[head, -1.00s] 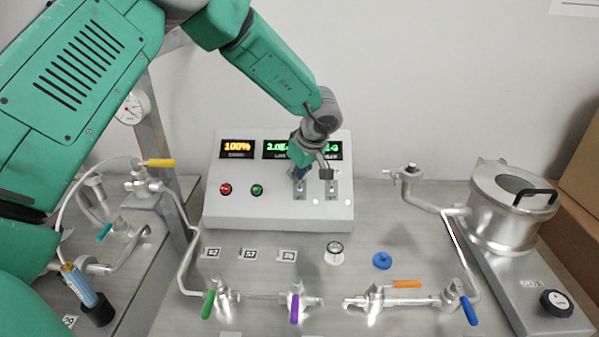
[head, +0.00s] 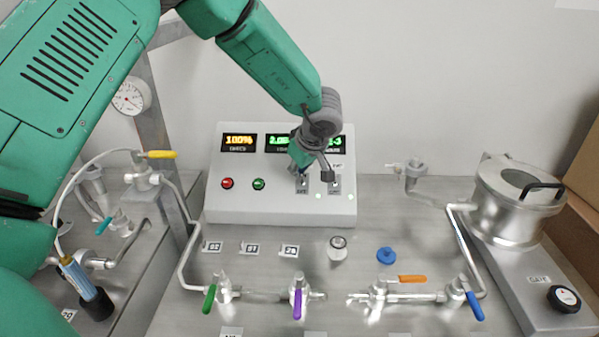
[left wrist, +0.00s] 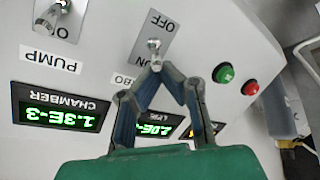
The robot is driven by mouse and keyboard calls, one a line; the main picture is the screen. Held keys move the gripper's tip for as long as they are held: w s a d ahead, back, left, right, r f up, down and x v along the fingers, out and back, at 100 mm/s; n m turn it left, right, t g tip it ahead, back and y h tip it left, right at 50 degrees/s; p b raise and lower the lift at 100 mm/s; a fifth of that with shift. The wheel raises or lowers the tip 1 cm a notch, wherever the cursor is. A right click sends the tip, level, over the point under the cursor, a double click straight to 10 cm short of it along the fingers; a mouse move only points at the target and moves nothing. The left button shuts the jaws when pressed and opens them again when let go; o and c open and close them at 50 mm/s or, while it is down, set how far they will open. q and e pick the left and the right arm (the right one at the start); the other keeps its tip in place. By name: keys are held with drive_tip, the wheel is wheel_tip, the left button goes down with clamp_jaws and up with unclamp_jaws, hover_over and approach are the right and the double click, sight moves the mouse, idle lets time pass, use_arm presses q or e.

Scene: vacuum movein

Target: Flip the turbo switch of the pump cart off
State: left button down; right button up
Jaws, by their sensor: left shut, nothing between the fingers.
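The turbo switch (left wrist: 154,45) is a small metal toggle on a grey plate marked OFF, upside down in the left wrist view. Its plate also shows on the front of the pump cart's control box (head: 225,206) in the head view. My left gripper (left wrist: 159,69) is shut and empty, its fingertips right at the toggle, beside its lower part in the picture. I cannot tell whether they touch it. The fingers hide the toggle's foot and part of the TURBO label, and I cannot tell which way the toggle is set. My right gripper is not in view.
The pump switch (left wrist: 58,10) sits close beside the turbo switch. A red button (head: 227,183) and a green button (head: 259,184) are on the same box. Pipes with coloured valve handles, such as the purple handle (head: 297,304), run along the front. A metal chamber (head: 515,205) stands at right.

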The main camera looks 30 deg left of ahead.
use_arm(q)
drive_tip(key=shift+s+a+f, duration=0.1)
drive_tip(key=shift+b, duration=0.4)
drive_tip(key=shift+s+d+t+y+b, duration=0.2)
drive_tip(key=shift+t+y+b, duration=0.3)
drive_tip(key=shift+t+b, duration=0.25)
drive_tip(key=t+y+b, duration=0.1)
drive_tip(key=b, duration=0.2)
drive_tip(key=s+f+t+b, duration=0.1)
drive_tip(key=b, duration=0.2)
drive_tip(key=shift+d+n+t+y, duration=0.25)
drive_tip(key=shift+d+n+y, duration=0.05)
drive_tip(key=shift+d+y, duration=0.1)
drive_tip(key=shift+r, duration=0.4)
drive_tip(key=shift+s, duration=0.15)
